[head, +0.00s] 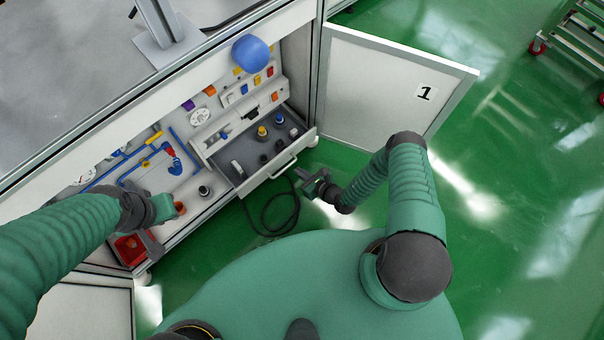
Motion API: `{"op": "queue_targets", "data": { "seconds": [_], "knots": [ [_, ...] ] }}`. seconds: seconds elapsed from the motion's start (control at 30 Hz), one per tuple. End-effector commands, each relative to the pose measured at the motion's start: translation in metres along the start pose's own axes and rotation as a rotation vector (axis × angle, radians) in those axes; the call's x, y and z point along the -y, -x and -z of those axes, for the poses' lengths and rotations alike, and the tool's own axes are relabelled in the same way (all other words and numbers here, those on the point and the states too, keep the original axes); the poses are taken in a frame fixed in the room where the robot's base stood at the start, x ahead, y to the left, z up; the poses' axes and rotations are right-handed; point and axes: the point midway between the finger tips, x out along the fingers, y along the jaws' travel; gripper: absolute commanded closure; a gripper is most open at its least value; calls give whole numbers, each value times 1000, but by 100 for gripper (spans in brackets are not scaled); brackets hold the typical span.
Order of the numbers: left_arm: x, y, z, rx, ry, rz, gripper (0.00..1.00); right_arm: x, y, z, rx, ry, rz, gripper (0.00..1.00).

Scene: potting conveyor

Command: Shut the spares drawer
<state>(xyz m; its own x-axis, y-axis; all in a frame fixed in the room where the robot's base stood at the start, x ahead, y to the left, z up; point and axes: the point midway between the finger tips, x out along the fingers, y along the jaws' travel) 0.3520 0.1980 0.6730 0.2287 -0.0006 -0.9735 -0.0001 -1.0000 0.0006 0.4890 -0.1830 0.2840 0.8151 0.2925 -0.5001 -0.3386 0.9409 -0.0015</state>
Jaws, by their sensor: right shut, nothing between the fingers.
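The spares drawer (234,172) is a grey drawer standing open from the white cabinet. Its inside shows, with several small dark parts and yellow- and blue-topped pieces in it. A bar handle (283,168) runs along its front. My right gripper (302,177) is shut and empty, just in front of and to the right of the handle; it looks apart from it, though the exact gap is hard to tell. My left gripper (163,226) is at the lower left in front of the cabinet, away from the drawer. Its fingers are partly hidden by its wrist.
An open white door (390,75) marked 1 stands right of the drawer. A black cable (268,222) lies looped on the green floor below it. A panel with blue pipes (140,165) and a red bin (130,248) are at left. A blue ball (251,53) is above the drawer.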

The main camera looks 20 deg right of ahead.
Motion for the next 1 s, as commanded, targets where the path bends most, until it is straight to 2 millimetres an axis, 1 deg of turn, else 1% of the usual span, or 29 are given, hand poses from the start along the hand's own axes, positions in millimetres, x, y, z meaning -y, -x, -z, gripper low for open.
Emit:
{"op": "queue_targets", "data": {
  "seconds": [0.03, 0.2, 0.23, 0.3, 0.4, 0.5, 0.6, 0.87, 1.0],
  "knots": [
    [0, -12, -3, 0, 0, 0, 80, -1, -15, 6, 2, 3, -2, 100],
    [0, -32, -8, 1, 0, 0, 80, -1, -52, 6, 1, 2, -3, 100],
    [0, -35, -8, 1, 0, 0, 80, -1, -58, 5, 1, 2, -2, 100],
    [0, -38, -9, 1, 0, 0, 80, -1, -68, -4, 2, 2, -3, 100],
    [0, -44, -10, 0, 0, 0, 80, -1, -79, -12, 2, 2, -3, 100],
    [0, -46, -11, 0, 0, 0, 80, -1, -85, -17, 0, 1, -3, 100],
    [0, -46, -11, 0, 0, 0, 80, -1, -86, -20, 0, 0, -2, 100],
    [0, -45, -11, 0, 0, 0, 80, -1, -86, -20, -1, 0, -3, 100],
    [0, -48, -11, 0, 0, 0, 80, 4, -88, -20, 0, 2, -2, 100]
  ]
}}
